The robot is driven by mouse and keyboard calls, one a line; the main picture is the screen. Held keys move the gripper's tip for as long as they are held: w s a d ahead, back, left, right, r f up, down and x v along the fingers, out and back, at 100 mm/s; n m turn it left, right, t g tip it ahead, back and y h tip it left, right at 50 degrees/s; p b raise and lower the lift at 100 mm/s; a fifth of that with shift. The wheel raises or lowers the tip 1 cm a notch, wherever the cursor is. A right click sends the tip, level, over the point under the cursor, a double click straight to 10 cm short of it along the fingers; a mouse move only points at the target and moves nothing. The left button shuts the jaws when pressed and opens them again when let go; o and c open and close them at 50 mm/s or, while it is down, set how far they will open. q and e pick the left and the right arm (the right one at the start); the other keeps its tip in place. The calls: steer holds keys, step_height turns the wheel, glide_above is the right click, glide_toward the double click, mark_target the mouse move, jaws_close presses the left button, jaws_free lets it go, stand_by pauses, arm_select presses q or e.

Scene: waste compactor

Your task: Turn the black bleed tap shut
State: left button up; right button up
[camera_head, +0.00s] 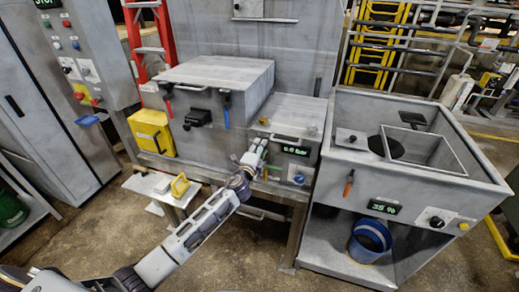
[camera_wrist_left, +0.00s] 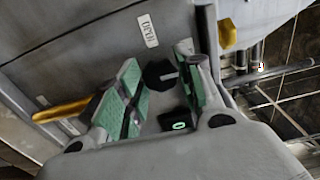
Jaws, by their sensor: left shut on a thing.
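The black bleed tap (camera_wrist_left: 160,74) is a small dark knob with a pale line on its face. It shows between my fingers in the left wrist view. A small label reading OPEN (camera_wrist_left: 148,30) is on the grey panel near it. My left gripper (camera_head: 257,155), whose green-padded fingers show in the wrist view (camera_wrist_left: 163,88), is at the front of the low grey unit, shut on the tap with one finger on each side. In the head view the gripper hides the tap. My right gripper is not in view.
A pressure display (camera_head: 295,150) and a blue knob (camera_head: 299,179) are right of the gripper. A blue-handled lever (camera_head: 226,115) and a yellow box (camera_head: 151,132) are to the left. A grey sink-like unit (camera_head: 470,180) stands at the right.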

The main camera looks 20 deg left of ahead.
arm_select(q)
steer(key=o, duration=1)
steer(key=shift+s+a, duration=0.2)
steer(key=shift+s, duration=5.8)
